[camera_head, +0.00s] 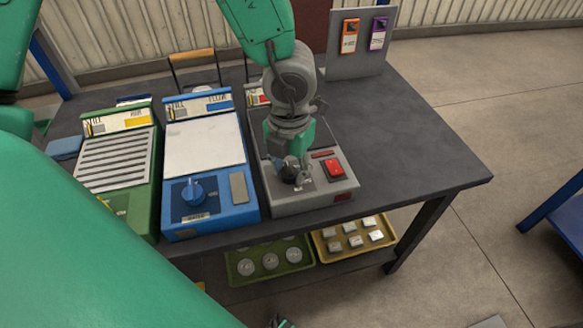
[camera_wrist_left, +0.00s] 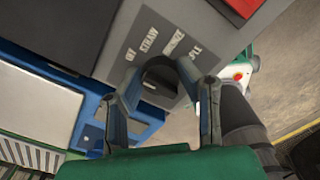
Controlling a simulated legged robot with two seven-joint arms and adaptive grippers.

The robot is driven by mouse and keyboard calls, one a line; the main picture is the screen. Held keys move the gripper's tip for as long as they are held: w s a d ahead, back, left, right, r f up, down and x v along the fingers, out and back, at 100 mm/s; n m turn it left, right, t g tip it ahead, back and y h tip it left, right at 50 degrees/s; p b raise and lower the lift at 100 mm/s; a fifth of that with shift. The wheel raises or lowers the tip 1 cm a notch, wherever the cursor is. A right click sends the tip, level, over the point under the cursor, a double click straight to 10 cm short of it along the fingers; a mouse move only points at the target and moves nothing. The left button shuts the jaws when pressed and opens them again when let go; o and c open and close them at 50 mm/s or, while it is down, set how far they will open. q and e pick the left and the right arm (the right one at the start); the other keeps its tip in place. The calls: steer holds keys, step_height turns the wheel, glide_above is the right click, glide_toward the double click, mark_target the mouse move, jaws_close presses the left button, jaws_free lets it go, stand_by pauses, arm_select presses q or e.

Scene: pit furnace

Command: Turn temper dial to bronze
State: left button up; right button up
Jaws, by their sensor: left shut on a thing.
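The temper dial is a round black knob on the front panel of the grey machine (camera_head: 300,203). In the left wrist view the dial (camera_wrist_left: 160,72) sits between the fingers, below printed labels that include OFF and STRAW; the others are partly covered. My left gripper (camera_head: 291,172) reaches down from above and is shut on the dial, one finger on each side. The dial's pointer is hidden, so I cannot tell its setting. My right gripper is not clearly in view.
A red switch (camera_head: 334,169) is right of the dial. A blue machine (camera_head: 209,222) with a blue knob (camera_head: 193,191) and a green machine (camera_head: 145,219) stand to the left. A board with orange and purple items (camera_head: 359,57) is behind. The table's right side (camera_head: 420,150) is clear.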

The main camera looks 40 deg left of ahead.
arm_select(q)
steer(key=shift+a+r, duration=0.1)
steer(key=shift+m+p, duration=0.4)
steer(key=shift+p, duration=0.15)
steer(key=shift+r+m+p, duration=0.15)
steer(key=shift+m+p, duration=0.45)
steer(key=shift+p, duration=0.15)
steer(key=m+p, duration=1.1)
steer(key=p, duration=0.3)
steer(key=shift+p, duration=0.35)
steer(key=shift+w+m+p, duration=0.1)
steer(key=shift+m+p, duration=1.25)
steer(key=shift+m, duration=0.15)
steer(key=o, duration=1.1)
steer(key=shift+o, duration=0.2)
steer(key=shift+f, duration=0.2)
